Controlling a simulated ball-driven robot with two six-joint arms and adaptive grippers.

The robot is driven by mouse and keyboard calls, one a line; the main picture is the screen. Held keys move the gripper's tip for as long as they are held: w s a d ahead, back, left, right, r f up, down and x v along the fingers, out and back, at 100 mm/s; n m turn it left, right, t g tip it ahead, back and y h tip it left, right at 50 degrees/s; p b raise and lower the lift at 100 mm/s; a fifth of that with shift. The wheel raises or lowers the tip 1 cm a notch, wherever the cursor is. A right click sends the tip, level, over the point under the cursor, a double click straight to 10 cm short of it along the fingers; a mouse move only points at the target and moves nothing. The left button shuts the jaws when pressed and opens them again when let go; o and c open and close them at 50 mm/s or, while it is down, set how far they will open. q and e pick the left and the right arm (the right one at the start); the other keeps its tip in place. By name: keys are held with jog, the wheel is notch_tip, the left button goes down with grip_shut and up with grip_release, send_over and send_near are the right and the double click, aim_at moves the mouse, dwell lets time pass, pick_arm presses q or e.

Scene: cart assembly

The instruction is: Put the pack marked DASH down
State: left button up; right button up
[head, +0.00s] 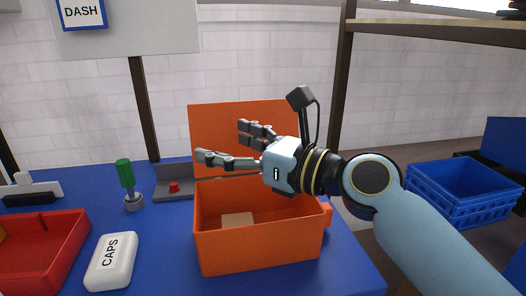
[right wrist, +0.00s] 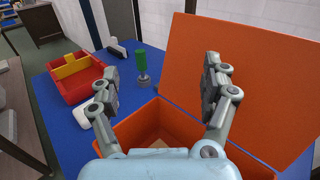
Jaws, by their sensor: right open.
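My right gripper (head: 221,141) is open and empty above the orange box (head: 258,248), whose lid (head: 215,125) stands open at the back. In the right wrist view its fingers (right wrist: 162,68) are spread apart with nothing between them. A tan block (head: 237,220) lies inside the box; I see no lettering on it. It shows only in part in the right wrist view (right wrist: 158,143). The word DASH is on a blue-framed card (head: 82,12) on the white board at the upper left. I cannot tell whether the tan block bears that mark. My left gripper is not in view.
A white pack marked CAPS (head: 112,262) lies on the blue table (head: 165,265) beside a red tray (head: 62,262). A green-handled tool (head: 125,174) stands upright in a holder behind them. A blue crate (head: 470,190) is off to the right.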

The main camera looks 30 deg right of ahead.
jog(key=v, duration=0.9)
jog(key=shift+s, duration=0.15)
jog(key=shift+d, duration=0.1)
